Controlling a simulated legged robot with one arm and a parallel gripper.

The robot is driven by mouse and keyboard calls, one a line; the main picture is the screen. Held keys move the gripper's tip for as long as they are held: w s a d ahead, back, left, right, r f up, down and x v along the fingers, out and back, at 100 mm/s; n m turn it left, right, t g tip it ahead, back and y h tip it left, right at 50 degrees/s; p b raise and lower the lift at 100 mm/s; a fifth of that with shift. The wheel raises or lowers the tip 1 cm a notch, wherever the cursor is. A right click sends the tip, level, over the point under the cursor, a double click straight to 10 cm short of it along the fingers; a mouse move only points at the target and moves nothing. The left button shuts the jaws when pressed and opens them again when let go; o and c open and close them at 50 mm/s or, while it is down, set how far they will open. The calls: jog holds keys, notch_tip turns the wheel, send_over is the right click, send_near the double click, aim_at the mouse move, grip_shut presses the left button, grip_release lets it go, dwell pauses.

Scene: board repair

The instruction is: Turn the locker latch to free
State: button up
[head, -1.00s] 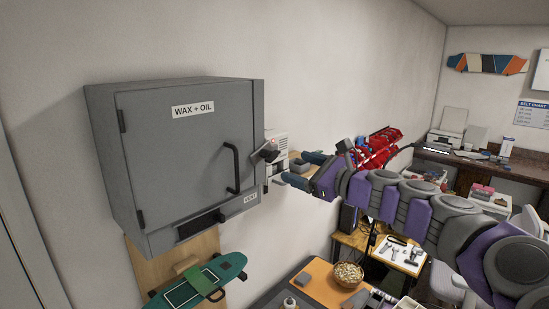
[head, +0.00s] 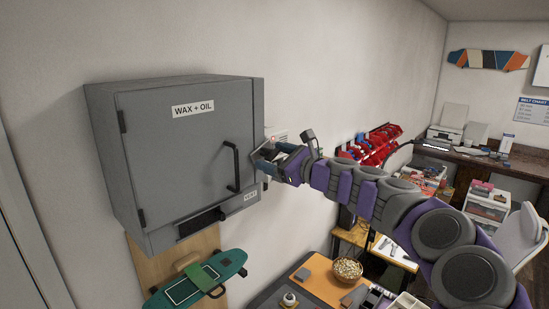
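The grey locker (head: 180,150) with the label "WAX + OIL" hangs on the wall at the left in the head view. Its door is shut and has a dark vertical handle (head: 234,167). The latch sits at the locker's right edge, just right of the handle, and is now mostly hidden by my gripper (head: 268,158). My gripper is at the latch, with its fingers apart, one above the other. I cannot tell whether they touch the latch.
A green skateboard deck (head: 198,279) is below the locker. A bowl (head: 347,271) stands on an orange surface (head: 318,289) below my arm. A red rack (head: 370,145) is on the wall behind my arm. A workbench (head: 525,165) is at the far right.

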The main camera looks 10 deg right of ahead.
jog(key=shift+d, duration=0.65)
jog(key=c, duration=0.5)
jog(key=shift+a, duration=0.1)
jog(key=c, duration=0.5)
jog(key=n+b, duration=0.3)
jog(key=shift+n, duration=0.3)
jog(key=n+b, duration=0.9)
jog(key=shift+n, duration=0.4)
jog(key=shift+a+f, duration=0.1)
jog(key=o, duration=1)
jog(key=shift+o, duration=0.2)
